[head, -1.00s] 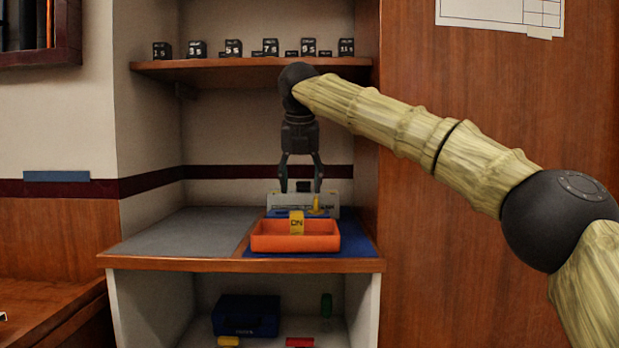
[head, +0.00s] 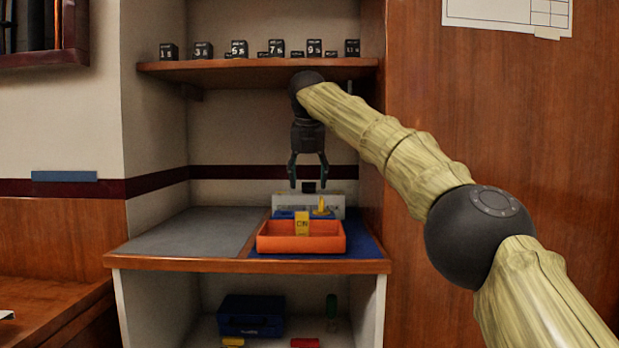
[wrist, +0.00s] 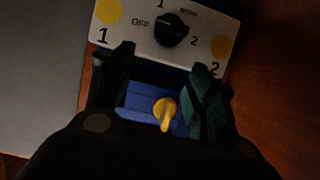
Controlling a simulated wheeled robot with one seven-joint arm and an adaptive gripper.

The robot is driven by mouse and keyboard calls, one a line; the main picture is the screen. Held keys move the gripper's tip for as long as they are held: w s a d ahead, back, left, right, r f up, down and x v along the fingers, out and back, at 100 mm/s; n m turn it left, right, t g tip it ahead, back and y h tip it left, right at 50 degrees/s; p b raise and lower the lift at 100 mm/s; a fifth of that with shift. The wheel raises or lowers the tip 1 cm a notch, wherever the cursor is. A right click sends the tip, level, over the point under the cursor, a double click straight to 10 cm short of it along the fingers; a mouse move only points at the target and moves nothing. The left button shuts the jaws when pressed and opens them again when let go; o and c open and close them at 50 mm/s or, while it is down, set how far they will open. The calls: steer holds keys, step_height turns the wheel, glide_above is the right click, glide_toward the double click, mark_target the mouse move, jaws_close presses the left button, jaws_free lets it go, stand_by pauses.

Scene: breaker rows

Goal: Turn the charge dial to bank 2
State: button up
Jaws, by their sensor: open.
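The charge dial is a black round knob (wrist: 172,29) on a pale panel (wrist: 133,34) marked OFF, 1 and 2, with a yellow disc on each side. Its pointer direction is too dark to read surely. In the head view the pale panel (head: 337,205) stands at the back of the counter. My gripper (head: 309,187) points down above it, open and empty. A dark shape between its fingers may be the knob. In the wrist view my gripper's fingertips (wrist: 163,62) are apart, short of the knob and not touching it.
An orange tray (head: 300,245) with a yellow ON tag (head: 302,224) sits in front of the panel. A yellow lever (wrist: 164,110) stands up from a blue base below my fingers. The shelf (head: 250,69) with black blocks is above. The grey mat (head: 190,232) at left is clear.

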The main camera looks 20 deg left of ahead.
mark_target(309, 189)
steer(key=shift+w+a+r+p, duration=0.1)
steer(key=shift+w+a+p, duration=0.15)
steer(key=shift+w+p, duration=0.55)
steer(key=shift+w+a+r+p, duration=0.1)
steer(key=shift+w+a+p, duration=0.1)
steer(key=shift+w+p, duration=0.55)
steer(key=w+p, duration=0.1)
steer(key=p, duration=0.2)
steer(key=shift+w+a+f, duration=0.1)
steer(key=shift+w+a, duration=0.2)
steer(key=shift+w, duration=0.05)
steer(key=shift+x, duration=0.75)
steer(key=shift+d, duration=0.1)
steer(key=c, duration=1)
